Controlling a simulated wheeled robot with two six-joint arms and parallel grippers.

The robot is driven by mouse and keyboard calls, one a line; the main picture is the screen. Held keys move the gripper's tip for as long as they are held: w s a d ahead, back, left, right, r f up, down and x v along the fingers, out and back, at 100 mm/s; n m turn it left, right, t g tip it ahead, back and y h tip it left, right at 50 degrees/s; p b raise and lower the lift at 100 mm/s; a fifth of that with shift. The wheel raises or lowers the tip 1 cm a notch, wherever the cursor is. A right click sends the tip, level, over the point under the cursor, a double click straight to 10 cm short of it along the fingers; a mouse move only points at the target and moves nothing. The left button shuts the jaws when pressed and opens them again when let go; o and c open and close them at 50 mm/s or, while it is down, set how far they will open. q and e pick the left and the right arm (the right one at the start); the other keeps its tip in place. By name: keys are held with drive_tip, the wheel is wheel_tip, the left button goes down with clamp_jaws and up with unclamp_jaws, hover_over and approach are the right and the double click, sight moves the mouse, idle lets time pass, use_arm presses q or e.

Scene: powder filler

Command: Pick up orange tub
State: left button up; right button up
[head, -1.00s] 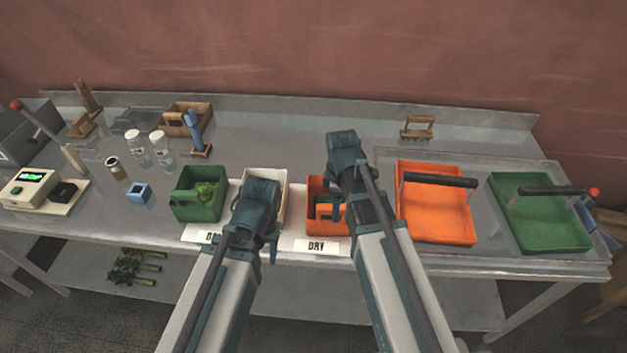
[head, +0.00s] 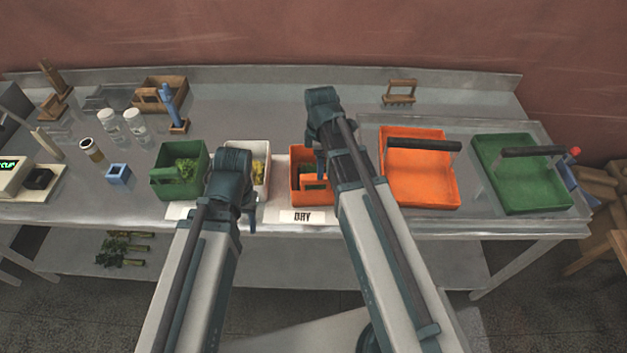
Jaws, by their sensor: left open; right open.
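A small orange tub (head: 298,187) stands at the front of the bench behind a "DRY" label, between a white tub and a larger orange tray with a bar handle (head: 405,185). Something dark or green shows inside the tub. My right gripper (head: 320,160) is open above the tub's right side, and its arm hides part of the tub. My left gripper (head: 250,218) is open in front of the white tub (head: 262,150), left of the orange tub. No gripper visibly touches the orange tub.
A green tub (head: 165,180) with green contents stands left. A green tray with a handle (head: 515,195) stands far right. The back middle of the bench is clear.

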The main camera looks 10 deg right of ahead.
sight(316, 183)
wheel_tip(316, 183, down, 4)
drive_tip(key=b, duration=0.3)
drive_tip(key=shift+f, duration=0.1)
drive_tip(key=f+b, duration=0.2)
drive_tip(key=a+f+b, duration=0.1)
drive_tip(key=f+b, duration=0.2)
drive_tip(key=shift+f, duration=0.1)
clamp_jaws()
idle(0.3)
idle(1.1)
